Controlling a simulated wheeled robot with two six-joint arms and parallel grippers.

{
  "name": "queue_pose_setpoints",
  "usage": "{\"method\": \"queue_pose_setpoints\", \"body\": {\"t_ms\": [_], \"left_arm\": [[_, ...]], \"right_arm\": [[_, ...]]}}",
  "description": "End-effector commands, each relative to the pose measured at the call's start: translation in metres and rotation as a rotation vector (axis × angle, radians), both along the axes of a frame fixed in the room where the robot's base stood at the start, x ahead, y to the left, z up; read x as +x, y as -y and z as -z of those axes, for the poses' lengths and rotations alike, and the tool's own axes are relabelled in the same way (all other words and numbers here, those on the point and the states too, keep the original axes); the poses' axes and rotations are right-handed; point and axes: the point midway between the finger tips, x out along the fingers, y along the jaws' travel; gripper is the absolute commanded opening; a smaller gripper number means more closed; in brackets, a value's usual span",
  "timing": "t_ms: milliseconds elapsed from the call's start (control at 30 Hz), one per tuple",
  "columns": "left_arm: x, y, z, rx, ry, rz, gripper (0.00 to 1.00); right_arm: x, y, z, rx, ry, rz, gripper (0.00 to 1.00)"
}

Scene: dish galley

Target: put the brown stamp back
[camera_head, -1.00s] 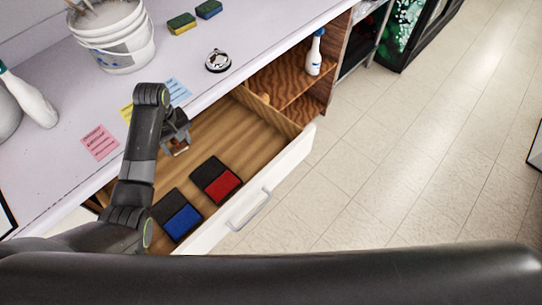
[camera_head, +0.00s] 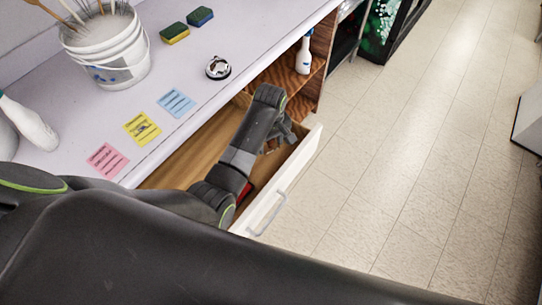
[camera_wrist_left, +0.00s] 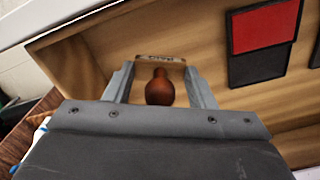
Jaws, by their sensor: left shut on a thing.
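The brown stamp (camera_wrist_left: 160,92) has a rounded brown handle and a pale lettered plate at its base, seen in the left wrist view. My left gripper (camera_wrist_left: 160,74) is shut on it, one finger on each side. In the head view my left gripper (camera_head: 284,134) is over the far right end of the open drawer (camera_head: 292,178), and the stamp is hidden there. The wrist view shows the wooden drawer floor (camera_wrist_left: 205,55) around the stamp. I cannot tell whether the stamp touches it. My right gripper is not in view.
A red ink pad (camera_wrist_left: 264,28) with a black lid lies in the drawer, mostly behind my arm in the head view. The countertop holds sticky notes (camera_head: 142,128), a service bell (camera_head: 218,68), sponges (camera_head: 174,33) and a white bucket (camera_head: 110,60). A spray bottle (camera_head: 304,55) stands on the shelf beyond.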

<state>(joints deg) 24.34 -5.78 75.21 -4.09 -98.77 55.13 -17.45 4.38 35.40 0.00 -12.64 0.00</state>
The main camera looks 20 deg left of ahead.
Motion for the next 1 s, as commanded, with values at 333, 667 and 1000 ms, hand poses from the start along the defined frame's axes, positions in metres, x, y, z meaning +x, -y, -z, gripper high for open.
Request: {"method": "queue_pose_setpoints", "body": {"t_ms": [333, 667, 1000], "left_arm": [[0.000, -0.001, 0.039, 0.001, -0.001, 0.001, 0.36], [0.000, -0.001, 0.073, 0.001, 0.001, 0.000, 0.36], [0.000, -0.001, 0.076, 0.001, 0.001, 0.001, 0.36]], "right_arm": [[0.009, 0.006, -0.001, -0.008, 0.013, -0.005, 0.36], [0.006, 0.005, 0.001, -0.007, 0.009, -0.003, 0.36], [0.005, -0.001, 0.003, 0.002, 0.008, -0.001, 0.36]]}}
